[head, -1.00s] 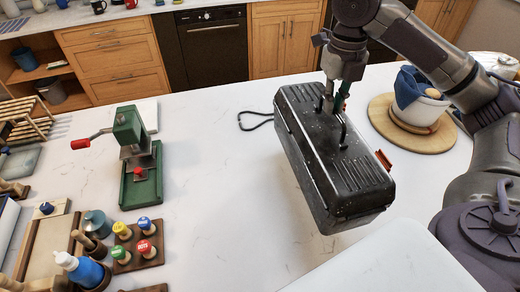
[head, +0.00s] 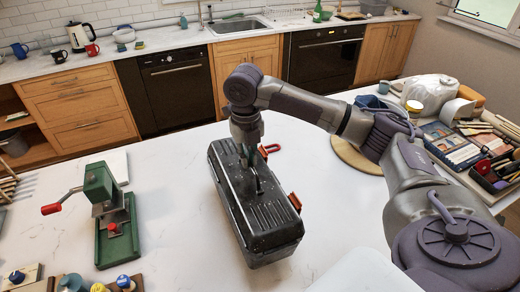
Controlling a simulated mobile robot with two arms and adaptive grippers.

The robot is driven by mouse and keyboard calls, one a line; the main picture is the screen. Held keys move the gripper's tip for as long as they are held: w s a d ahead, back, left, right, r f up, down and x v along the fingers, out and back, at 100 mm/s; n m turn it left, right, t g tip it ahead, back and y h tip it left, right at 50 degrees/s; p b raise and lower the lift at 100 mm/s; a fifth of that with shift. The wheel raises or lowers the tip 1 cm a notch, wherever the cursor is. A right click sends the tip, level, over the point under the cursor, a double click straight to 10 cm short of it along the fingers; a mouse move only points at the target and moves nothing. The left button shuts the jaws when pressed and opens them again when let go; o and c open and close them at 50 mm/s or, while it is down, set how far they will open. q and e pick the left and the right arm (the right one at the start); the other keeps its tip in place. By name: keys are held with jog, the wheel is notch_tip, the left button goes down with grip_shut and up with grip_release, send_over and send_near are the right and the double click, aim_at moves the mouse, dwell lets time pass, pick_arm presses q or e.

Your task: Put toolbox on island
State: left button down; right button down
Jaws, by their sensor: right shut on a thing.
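The black toolbox (head: 258,212) with orange-red latches is in the middle of the head view, over the white island top (head: 165,235). I cannot tell for sure whether its underside touches the surface. My right gripper (head: 247,160) comes down from above onto the toolbox's handle and is shut on it. The arm's wrist hides part of the far end of the toolbox. My left gripper is not in view.
A green press with a red-tipped lever (head: 112,220) stands left of the toolbox. A round wooden board (head: 352,160) lies behind my right arm. Tool trays (head: 455,145) lie at the right. The island between press and toolbox is clear.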

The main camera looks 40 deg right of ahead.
aim_at(249, 176)
jog(key=shift+f+p, duration=0.95)
jog(key=shift+f, duration=0.95)
jog(key=c, duration=1.3)
grip_release()
jog(key=shift+f, duration=0.2)
jog(key=shift+o, duration=0.3)
jog(key=shift+s, duration=0.1)
jog(key=shift+r, duration=0.15)
